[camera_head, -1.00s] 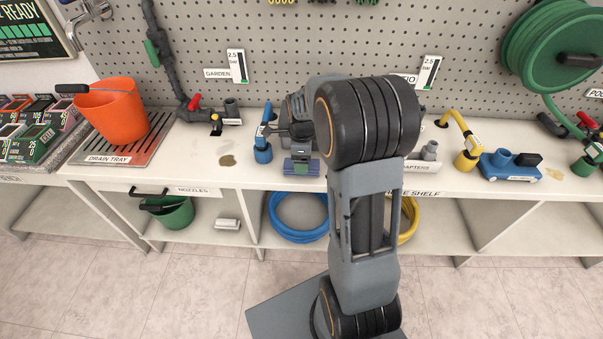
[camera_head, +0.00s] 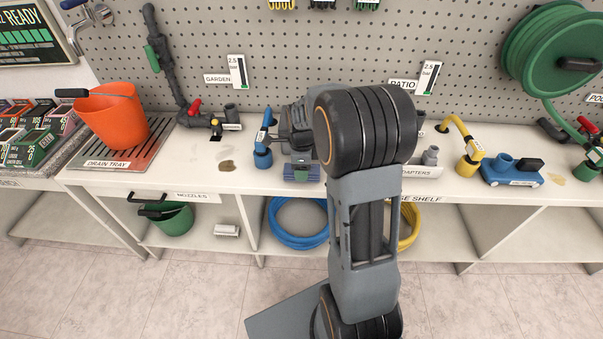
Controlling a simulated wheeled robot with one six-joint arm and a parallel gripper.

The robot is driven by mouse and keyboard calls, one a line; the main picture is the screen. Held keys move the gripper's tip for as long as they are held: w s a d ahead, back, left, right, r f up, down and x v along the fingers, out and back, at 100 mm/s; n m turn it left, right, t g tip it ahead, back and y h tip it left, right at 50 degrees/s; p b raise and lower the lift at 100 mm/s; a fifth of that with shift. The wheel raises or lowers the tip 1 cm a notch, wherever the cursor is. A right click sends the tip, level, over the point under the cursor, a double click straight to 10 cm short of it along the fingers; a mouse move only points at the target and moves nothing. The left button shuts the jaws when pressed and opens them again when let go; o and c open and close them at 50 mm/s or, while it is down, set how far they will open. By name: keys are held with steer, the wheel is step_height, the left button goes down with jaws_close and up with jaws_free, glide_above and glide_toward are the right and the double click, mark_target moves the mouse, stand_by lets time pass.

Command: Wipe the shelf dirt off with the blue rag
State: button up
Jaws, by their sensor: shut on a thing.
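My gripper (camera_head: 299,160) is low over the white shelf top (camera_head: 340,186), left of my large dark arm joint. A small, dark blue and green thing shows at its fingers; it looks like the blue rag (camera_head: 300,174), mostly hidden. I cannot tell whether it touches the shelf. A brown dirt spot (camera_head: 227,166) lies on the shelf to the left of my gripper, apart from it. A fainter smear lies just behind it. A tan spot (camera_head: 556,178) lies far right, beside the blue device.
A blue pipe fitting (camera_head: 263,152) stands upright close left of my gripper. An orange bucket (camera_head: 112,112) sits on the drain tray (camera_head: 152,152) at left. The yellow pipe (camera_head: 467,150) and blue device (camera_head: 511,171) stand at right. My arm hides the shelf's middle.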

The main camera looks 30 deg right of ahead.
steer(key=shift+c, duration=0.7)
steer(key=shift+r+p, duration=3)
steer(key=shift+r, duration=0.55)
steer(key=shift+f, duration=0.1)
